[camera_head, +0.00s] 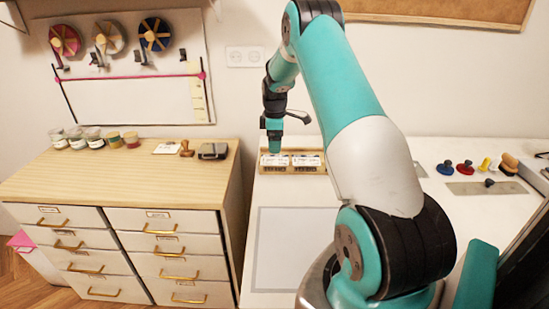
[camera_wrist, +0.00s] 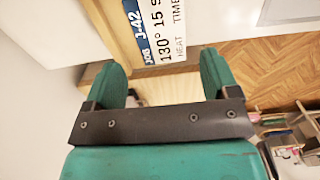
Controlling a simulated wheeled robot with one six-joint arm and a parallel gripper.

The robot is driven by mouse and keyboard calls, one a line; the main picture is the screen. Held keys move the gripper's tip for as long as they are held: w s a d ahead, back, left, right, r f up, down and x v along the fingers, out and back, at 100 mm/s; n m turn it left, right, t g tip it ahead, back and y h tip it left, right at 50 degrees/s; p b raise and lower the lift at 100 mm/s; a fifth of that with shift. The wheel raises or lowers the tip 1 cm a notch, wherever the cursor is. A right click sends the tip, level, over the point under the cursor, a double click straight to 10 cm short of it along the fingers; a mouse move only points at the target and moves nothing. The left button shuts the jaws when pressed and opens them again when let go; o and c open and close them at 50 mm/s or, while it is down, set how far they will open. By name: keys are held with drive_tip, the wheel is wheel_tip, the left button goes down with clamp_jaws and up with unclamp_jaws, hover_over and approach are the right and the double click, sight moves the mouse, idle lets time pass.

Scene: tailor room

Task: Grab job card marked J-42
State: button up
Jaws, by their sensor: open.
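The job card marked J-42 (camera_wrist: 158,32) shows at the top of the wrist view, with a blue band and printed text reading 130° and 15; its edge is cut off by the frame. It rests against a light wooden rack (camera_wrist: 108,28). My gripper (camera_wrist: 163,72) is open, its two teal fingers apart, with the card just ahead of the gap between them and nothing gripped. In the head view my gripper (camera_head: 274,146) points down over the left part of the wooden rack (camera_head: 292,172), which holds two white cards; their labels are too small to read.
The rack stands at the back of a white worktop (camera_head: 400,165) by the wall. A grey mat (camera_head: 290,245) lies in front. A wooden-topped drawer cabinet (camera_head: 110,175) with jars is at left.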

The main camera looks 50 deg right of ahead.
sight(275, 159)
drive_tip(key=shift+f+p, duration=1.3)
drive_tip(key=shift+f, duration=1.45)
drive_tip(key=c, duration=0.7)
